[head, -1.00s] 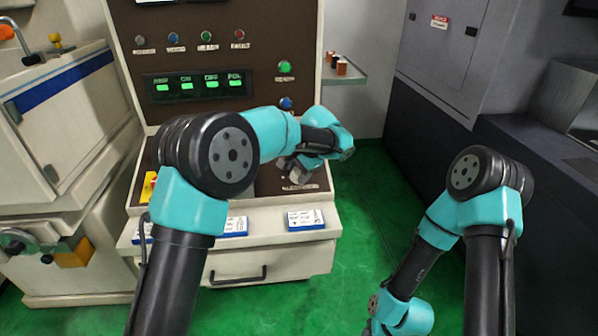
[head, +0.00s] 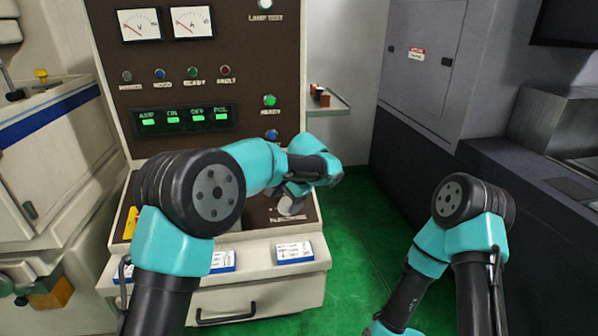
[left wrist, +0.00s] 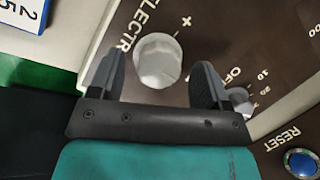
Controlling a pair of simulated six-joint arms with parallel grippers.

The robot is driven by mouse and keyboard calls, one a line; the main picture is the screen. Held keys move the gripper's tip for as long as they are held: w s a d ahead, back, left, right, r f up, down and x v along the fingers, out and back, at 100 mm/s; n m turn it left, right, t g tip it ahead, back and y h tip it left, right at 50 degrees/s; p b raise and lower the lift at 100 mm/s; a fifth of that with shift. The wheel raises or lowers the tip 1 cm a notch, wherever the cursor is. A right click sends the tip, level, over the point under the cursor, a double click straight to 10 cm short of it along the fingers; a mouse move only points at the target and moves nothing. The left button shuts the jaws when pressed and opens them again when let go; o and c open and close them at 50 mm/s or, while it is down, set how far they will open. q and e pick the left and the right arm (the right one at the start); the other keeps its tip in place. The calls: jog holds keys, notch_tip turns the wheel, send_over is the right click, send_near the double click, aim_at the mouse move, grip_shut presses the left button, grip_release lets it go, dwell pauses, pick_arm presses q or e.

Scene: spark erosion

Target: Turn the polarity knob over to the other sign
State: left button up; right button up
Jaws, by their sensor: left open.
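The pale grey, faceted polarity knob (left wrist: 158,62) stands on the brown panel in the left wrist view. A white plus sign is printed beside it at the upper right, and part of the word "ELECTR" to its left. I cannot tell which sign the knob points to. My left gripper (left wrist: 156,82) is open, its dark fingers on either side of the knob with a visible gap on each side. In the head view my left gripper (head: 288,193) is over the console's sloping desk, partly hidden by its own wrist. My right gripper is out of view.
A second small knob (left wrist: 240,101) with an OFF scale is close to the right finger. A blue RESET button (left wrist: 301,163) is at the lower right. Blue-and-white cards (head: 294,252) lie on the console's front ledge. Green floor is open to the right.

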pick_arm(q)
jog(key=v, duration=1.5)
jog(key=shift+d+r, duration=0.1)
jog(key=shift+d, duration=0.05)
